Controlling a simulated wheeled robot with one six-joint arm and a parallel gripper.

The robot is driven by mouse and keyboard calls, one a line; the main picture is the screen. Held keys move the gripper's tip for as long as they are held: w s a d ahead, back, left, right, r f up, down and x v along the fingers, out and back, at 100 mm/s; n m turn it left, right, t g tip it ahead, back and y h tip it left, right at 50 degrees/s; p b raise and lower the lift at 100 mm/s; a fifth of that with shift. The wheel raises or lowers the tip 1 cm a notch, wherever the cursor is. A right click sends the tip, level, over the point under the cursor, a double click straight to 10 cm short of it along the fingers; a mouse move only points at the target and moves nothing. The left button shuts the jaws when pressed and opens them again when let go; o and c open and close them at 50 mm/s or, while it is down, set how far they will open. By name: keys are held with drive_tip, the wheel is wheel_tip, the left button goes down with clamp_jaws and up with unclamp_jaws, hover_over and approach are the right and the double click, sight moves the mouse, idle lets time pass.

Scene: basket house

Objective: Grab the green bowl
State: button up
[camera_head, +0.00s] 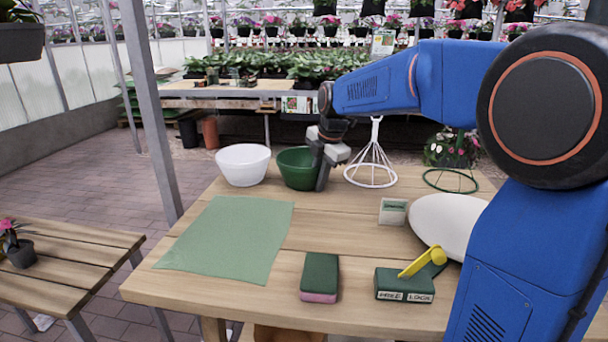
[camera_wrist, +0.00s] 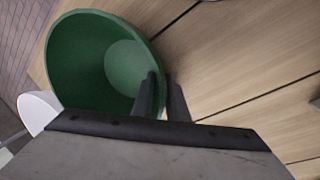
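The green bowl (camera_head: 297,168) stands upright at the back of the wooden table, just right of the white bowl. My gripper (camera_head: 322,184) points down at its right rim. In the wrist view the green bowl (camera_wrist: 92,62) is seen from above and is empty. The two fingers of my gripper (camera_wrist: 161,92) are close together, one inside the bowl and one outside, with the rim between them. I cannot tell whether they press on the wall. The bowl appears to rest on the table.
The white bowl (camera_head: 243,164) stands close on the left. A white wire stand (camera_head: 371,172) is close on the right. A green cloth (camera_head: 228,238) lies front left. A sponge (camera_head: 319,277), a green box (camera_head: 404,285) and a white plate (camera_head: 448,222) lie nearer the front and right.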

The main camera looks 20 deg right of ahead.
clamp_jaws()
